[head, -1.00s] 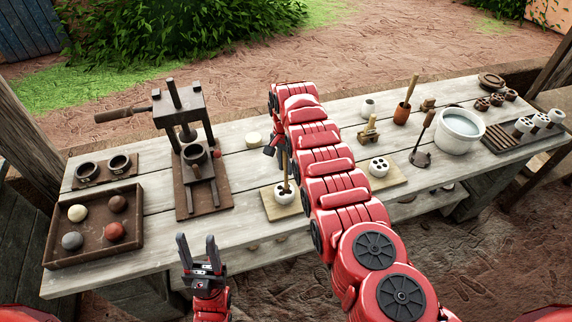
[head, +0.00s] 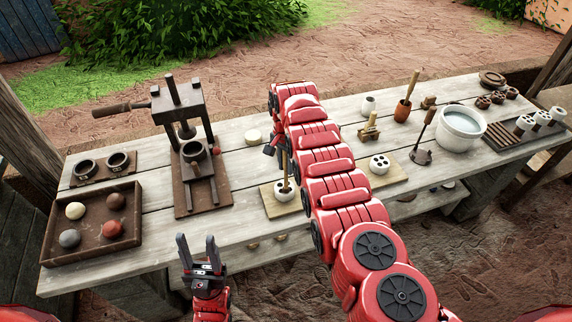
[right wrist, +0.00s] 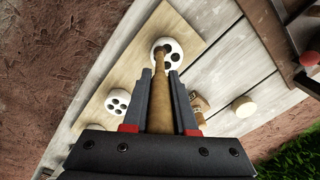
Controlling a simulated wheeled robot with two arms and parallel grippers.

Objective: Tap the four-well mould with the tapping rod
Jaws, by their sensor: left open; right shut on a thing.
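My right gripper (right wrist: 160,75) is shut on the wooden tapping rod (right wrist: 161,95); my right arm hides most of that gripper in the head view. The rod (head: 286,165) stands nearly upright there, its lower end at a white round mould (head: 285,196) with dark wells. In the right wrist view the rod's end overlaps this mould (right wrist: 169,44); I cannot tell whether it touches or enters a well. A second white mould (head: 379,164) with four smaller holes stands at the other end of the same board; it also shows in the right wrist view (right wrist: 117,102). My left gripper (head: 198,239) is open and empty at the table's front edge.
The pale board (head: 275,208) lies on the plank table. A dark press (head: 178,150) with a side handle and a tray (head: 75,255) of coloured balls stand left. A water bowl (head: 461,129), a brown cup (head: 402,112) and a rack (head: 510,140) stand right.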

